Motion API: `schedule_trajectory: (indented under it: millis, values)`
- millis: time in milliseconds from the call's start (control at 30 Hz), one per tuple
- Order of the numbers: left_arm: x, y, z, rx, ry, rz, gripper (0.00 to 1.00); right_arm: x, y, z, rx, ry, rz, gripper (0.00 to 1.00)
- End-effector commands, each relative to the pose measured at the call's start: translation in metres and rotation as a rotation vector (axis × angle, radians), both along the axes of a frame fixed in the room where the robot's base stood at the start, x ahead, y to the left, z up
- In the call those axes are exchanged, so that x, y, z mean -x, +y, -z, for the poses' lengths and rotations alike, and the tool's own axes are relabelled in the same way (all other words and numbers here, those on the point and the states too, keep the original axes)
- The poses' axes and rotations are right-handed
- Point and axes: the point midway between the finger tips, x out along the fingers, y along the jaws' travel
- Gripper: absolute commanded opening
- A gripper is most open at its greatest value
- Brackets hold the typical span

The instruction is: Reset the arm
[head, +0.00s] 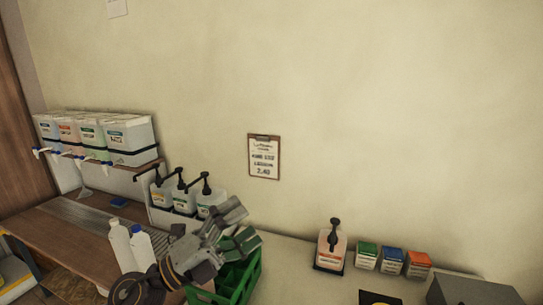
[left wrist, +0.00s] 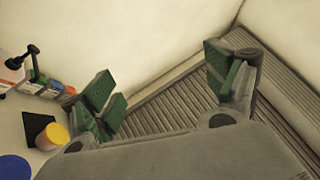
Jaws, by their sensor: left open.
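My left arm reaches in from the bottom left of the head view. Its left gripper (head: 238,226) has grey fingers with green pads and is above and just left of the green crate (head: 250,287), partly covering it. In the left wrist view, the two fingers of the left gripper (left wrist: 165,88) stand wide apart with nothing between them. Behind them are a pale wall and a ribbed grey-brown surface (left wrist: 165,110). My right gripper is in neither view.
Two white bottles (head: 122,244) stand left of my arm. Pump bottles (head: 184,201) are behind it, and drums (head: 127,133) sit on a shelf. An orange-labelled pump bottle (head: 330,252) and small boxes (head: 391,260) stand right. A yellow-topped container (left wrist: 52,136) shows in the wrist view.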

Motion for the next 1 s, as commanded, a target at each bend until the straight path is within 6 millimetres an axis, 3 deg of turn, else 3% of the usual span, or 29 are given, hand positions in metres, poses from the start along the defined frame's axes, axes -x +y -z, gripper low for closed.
schedule_trajectory:
  millis: [267, 467, 767, 1000]
  values:
    - [-0.03, 0.042, -0.008, 0.286, 0.158, -0.169, 0.87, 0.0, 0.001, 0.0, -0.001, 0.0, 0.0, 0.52]
    - [-0.051, 0.079, 0.006, 0.464, 0.296, -0.308, 0.87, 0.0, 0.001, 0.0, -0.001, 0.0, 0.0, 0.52]
    - [-0.072, 0.134, 0.059, 0.686, 0.549, -0.532, 0.87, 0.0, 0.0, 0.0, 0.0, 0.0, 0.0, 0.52]
    - [-0.072, 0.17, 0.123, 0.816, 0.782, -0.719, 0.87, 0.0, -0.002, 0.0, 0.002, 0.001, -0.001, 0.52]
